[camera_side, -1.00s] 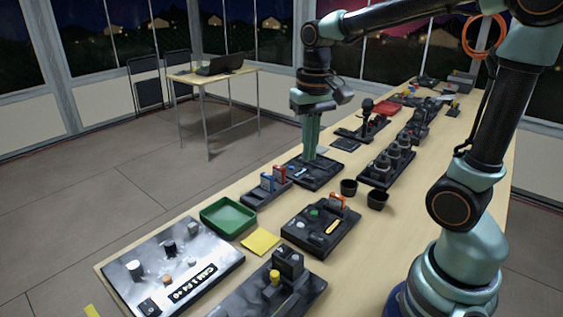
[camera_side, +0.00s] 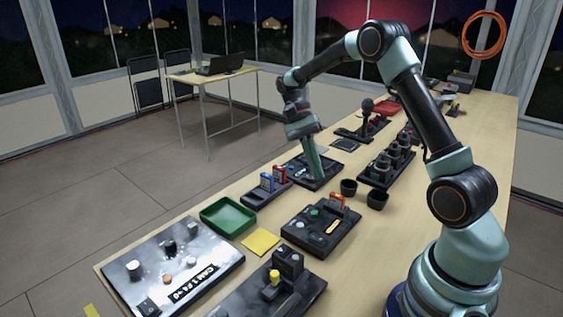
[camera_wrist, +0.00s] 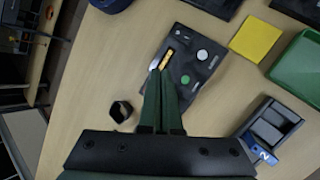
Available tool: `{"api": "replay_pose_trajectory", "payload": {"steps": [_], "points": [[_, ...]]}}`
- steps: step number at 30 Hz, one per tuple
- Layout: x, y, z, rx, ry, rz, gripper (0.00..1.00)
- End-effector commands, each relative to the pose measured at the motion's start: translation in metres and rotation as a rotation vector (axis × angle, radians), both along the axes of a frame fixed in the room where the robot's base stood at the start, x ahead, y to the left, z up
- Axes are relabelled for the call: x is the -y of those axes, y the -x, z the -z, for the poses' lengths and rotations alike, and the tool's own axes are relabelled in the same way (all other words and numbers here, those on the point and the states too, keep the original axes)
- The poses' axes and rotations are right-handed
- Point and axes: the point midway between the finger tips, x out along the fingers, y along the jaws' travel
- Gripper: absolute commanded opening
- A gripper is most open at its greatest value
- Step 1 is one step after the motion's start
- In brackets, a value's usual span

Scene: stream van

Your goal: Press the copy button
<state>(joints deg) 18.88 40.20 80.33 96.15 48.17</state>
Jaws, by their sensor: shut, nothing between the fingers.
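The wrist view also shows this panel (camera_wrist: 197,68), with the green button (camera_wrist: 185,80) and pale button (camera_wrist: 202,55). The lettering is too small to read, so I cannot tell which button is copy.
A light switcher panel (camera_side: 170,267) is at front left. Bare table lies to the panel's right.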

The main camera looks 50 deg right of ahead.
Motion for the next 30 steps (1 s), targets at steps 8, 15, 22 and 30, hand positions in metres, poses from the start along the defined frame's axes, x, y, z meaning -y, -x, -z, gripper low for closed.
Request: {"api": "replay_pose_trajectory", "payload": {"steps": [8,15,22,30], "points": [[0.001,0.000,0.002,-0.011,0.002,0.010,0.00],[0.001,0.000,0.005,-0.012,0.001,0.009,0.00],[0.001,0.001,0.028,-0.013,0.000,0.008,0.00],[0.001,0.001,0.064,-0.013,0.000,0.008,0.00]]}}
